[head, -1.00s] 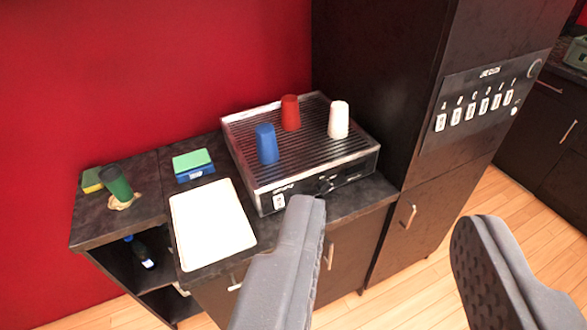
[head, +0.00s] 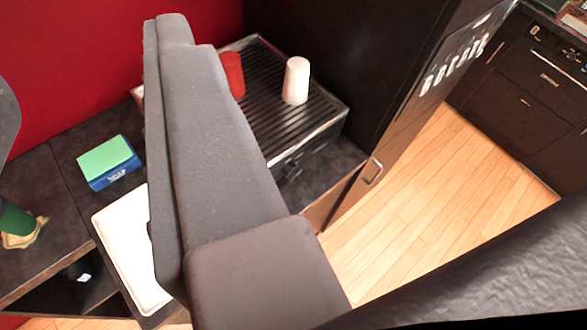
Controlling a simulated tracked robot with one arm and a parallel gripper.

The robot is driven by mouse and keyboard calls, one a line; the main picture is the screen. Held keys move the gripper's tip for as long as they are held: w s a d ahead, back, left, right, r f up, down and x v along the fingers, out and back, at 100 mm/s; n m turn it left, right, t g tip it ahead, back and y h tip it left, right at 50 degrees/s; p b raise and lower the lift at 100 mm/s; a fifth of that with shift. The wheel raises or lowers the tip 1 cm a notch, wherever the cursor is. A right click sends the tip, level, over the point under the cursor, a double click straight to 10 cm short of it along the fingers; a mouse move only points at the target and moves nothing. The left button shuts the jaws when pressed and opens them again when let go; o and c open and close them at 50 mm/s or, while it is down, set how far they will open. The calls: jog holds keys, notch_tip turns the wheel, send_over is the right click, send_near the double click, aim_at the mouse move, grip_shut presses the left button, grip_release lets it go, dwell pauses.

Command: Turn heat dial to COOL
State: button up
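A low machine with a ribbed top (head: 322,118) and a metal rim stands on the dark counter at the back. A small dark control (head: 290,168) shows on its front face, just right of my gripper's finger; its setting and any COOL mark are too small to read. The left part of the front face is hidden. My gripper (head: 88,65) looms close to the camera, one large grey finger across the middle and a grey finger-like edge at the far left. The two are wide apart with nothing held. Neither visibly touches the machine.
A red cup (head: 232,74) and a white cup (head: 296,82) stand on the machine. A green-and-blue box (head: 110,162), a white tray (head: 125,240) and a green cup (head: 15,222) are on the counter. A tall dark cabinet (head: 390,70) stands right; wooden floor (head: 415,205) is open.

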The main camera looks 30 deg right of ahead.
jog(key=o, duration=0.5)
jog(key=shift+w+d, duration=0.2)
jog(key=shift+d, duration=0.05)
jog(key=w+d+f+m+t+h, duration=0.1)
jog(key=w+d+f+h, duration=0.2)
jog(key=w+d, duration=0.3)
jog(key=w+d+f+t+h, duration=0.1)
jog(key=w+d+f+h, duration=0.2)
jog(key=w+d, duration=0.4)
jog(key=w+d+f+n+y+b, duration=0.1)
jog(key=w+d+f, duration=0.35)
jog(key=f, duration=0.25)
jog(key=w+d+f+n+y, duration=0.1)
jog(key=w+d+f+n, duration=0.15)
jog(key=d+f, duration=0.4)
jog(key=m+g+y, duration=0.1)
jog(key=m+y, duration=0.1)
jog(key=y, duration=0.9)
send_near(292, 172)
jog(key=x, duration=0.2)
jog(key=b+x, duration=0.1)
jog(key=x, duration=0.2)
jog(key=f+x, duration=0.1)
jog(key=x, duration=0.2)
jog(key=shift+w+d, duration=0.15)
jog(key=shift+d, duration=0.05)
